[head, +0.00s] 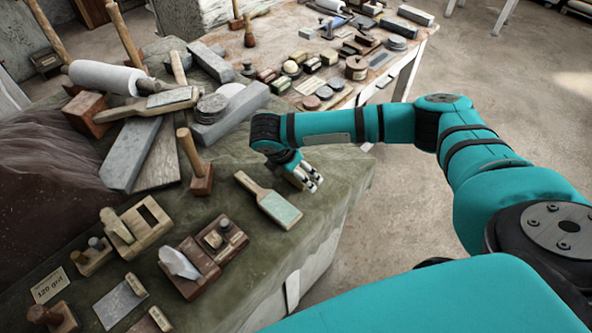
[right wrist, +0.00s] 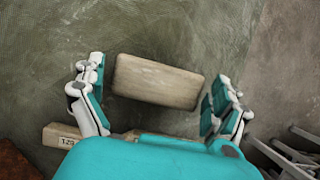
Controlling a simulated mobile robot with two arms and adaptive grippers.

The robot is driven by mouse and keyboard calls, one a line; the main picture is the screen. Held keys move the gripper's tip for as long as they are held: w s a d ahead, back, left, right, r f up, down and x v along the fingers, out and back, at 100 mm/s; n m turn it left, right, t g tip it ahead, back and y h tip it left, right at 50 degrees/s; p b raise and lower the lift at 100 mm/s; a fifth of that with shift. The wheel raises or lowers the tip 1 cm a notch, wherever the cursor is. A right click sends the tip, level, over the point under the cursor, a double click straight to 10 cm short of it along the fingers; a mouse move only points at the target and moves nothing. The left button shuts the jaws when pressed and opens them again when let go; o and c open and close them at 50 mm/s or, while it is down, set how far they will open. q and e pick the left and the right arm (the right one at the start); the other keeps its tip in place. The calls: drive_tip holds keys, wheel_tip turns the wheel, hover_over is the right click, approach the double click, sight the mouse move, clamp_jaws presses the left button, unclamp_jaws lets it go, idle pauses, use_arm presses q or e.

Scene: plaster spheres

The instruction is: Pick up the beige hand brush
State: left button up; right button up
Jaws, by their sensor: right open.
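The beige hand brush looks to be the plain beige block (right wrist: 157,81) in the right wrist view. It lies on the green-grey cloth, slightly tilted in the picture, between the two fingers of my right gripper (right wrist: 157,103). The fingers are spread wide, with a gap on each side of the block. In the head view my right gripper (head: 312,183) hangs low over the right part of the covered table and mostly hides the block. My left gripper is not in view.
A wooden paddle with a pale green face (head: 280,209) lies close by, left of the gripper. A wooden mallet (head: 201,178) and stone blocks (head: 131,153) crowd the left. The cloth-covered table (head: 345,185) ends just right of the gripper. Another table (head: 425,35) stands behind.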

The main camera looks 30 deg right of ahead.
sight(299, 167)
drive_tip(key=shift+f, duration=0.1)
drive_tip(key=shift+c, duration=0.4)
drive_tip(key=c, duration=0.9)
drive_tip(key=shift+r+b, duration=0.4)
drive_tip(key=shift+r, duration=0.35)
drive_tip(key=shift+b+v, duration=0.45)
drive_tip(key=shift+v, duration=0.55)
drive_tip(key=s+a, duration=0.2)
drive_tip(key=s, duration=0.2)
drive_tip(key=s+a+r+b, duration=0.1)
drive_tip(key=s, duration=0.4)
drive_tip(key=s+a+r, duration=0.1)
drive_tip(key=s+a, duration=0.1)
drive_tip(key=s, duration=0.2)
drive_tip(key=shift+s+a+b, duration=0.2)
drive_tip(key=shift+a+b, duration=0.15)
drive_tip(key=shift+b, duration=0.05)
drive_tip(key=shift+s+a+f, duration=0.1)
drive_tip(key=shift+s+a, duration=0.05)
drive_tip(key=shift+s, duration=0.35)
